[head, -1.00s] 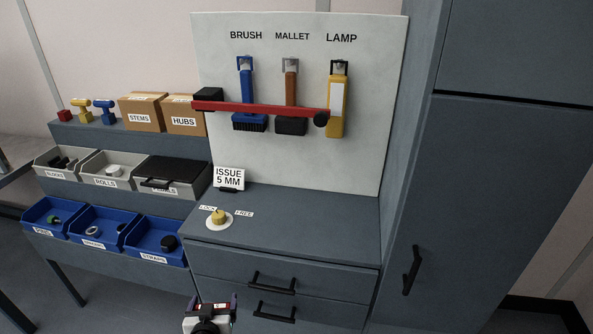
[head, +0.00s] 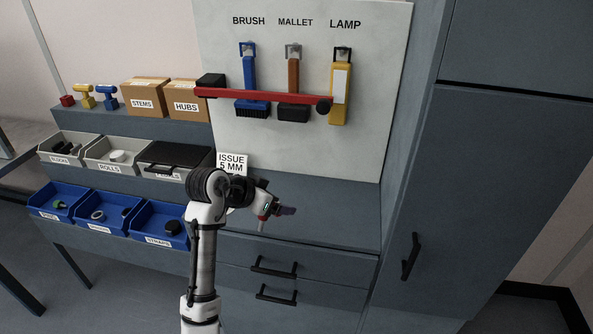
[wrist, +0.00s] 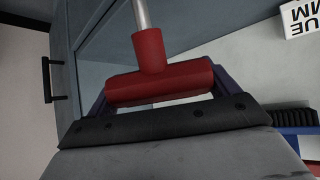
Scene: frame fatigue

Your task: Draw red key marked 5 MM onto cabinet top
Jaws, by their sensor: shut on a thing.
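The red key (wrist: 150,55) has a T-shaped handle and a pale metal shaft. My gripper (wrist: 160,90) is shut on its crossbar, and the shaft points away from the wrist. No mark on the key is readable. In the head view my gripper (head: 280,210) is over the cabinet top (head: 335,210), with a bit of red (head: 267,209) and a thin pale shaft below it. Whether the shaft touches the top cannot be told. A white card (head: 232,162) reading ISSUE 5 MM stands behind my arm and shows partly in the wrist view (wrist: 301,17).
A red bar (head: 265,95) crosses the brush (head: 249,85), mallet (head: 293,85) and lamp (head: 339,90) on the backboard. Bins and boxes stand left. Two black-handled drawers are below the top. A tall cabinet (head: 490,190) stands right. The top's right part is clear.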

